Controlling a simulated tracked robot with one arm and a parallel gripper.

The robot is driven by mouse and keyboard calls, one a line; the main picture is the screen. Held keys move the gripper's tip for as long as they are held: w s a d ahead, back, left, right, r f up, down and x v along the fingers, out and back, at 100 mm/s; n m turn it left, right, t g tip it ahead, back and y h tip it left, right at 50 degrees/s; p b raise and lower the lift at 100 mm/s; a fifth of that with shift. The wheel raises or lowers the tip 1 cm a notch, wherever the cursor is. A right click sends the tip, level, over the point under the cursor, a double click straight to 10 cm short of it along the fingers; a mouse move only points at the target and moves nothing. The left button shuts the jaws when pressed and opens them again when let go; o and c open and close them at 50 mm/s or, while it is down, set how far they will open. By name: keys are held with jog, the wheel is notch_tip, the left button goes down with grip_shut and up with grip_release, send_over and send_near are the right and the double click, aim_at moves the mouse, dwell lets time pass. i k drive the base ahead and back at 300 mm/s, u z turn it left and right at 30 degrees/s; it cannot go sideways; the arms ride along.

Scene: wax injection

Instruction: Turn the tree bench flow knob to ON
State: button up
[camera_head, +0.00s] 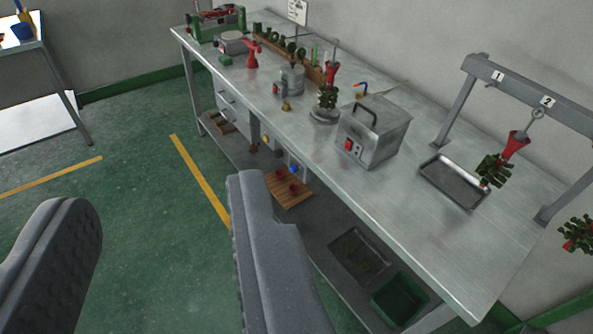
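The metal tree bench (425,215) runs from the upper left to the lower right. Below its front edge, a small blue round part (294,169) and a small yellow part (266,140) show on grey fittings. Either could be the flow knob, but they are too small to tell, and no ON mark is readable. My gripper (162,192) is open and empty, with its two dark fingers wide apart in the lower left. It is nearer the camera than the bench and touches nothing. The right finger stands just left of the lower shelf in the picture.
On the bench stand a metal box (385,133) with a red switch, a tray (453,182), and a numbered rack (510,80) holding a red-and-green tree. A green bin (400,300) sits on the lower shelf. The green floor (130,215) at left is clear.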

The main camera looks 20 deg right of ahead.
aim_at(294, 168)
jog(key=i, duration=0.85)
jog(key=u, duration=0.05)
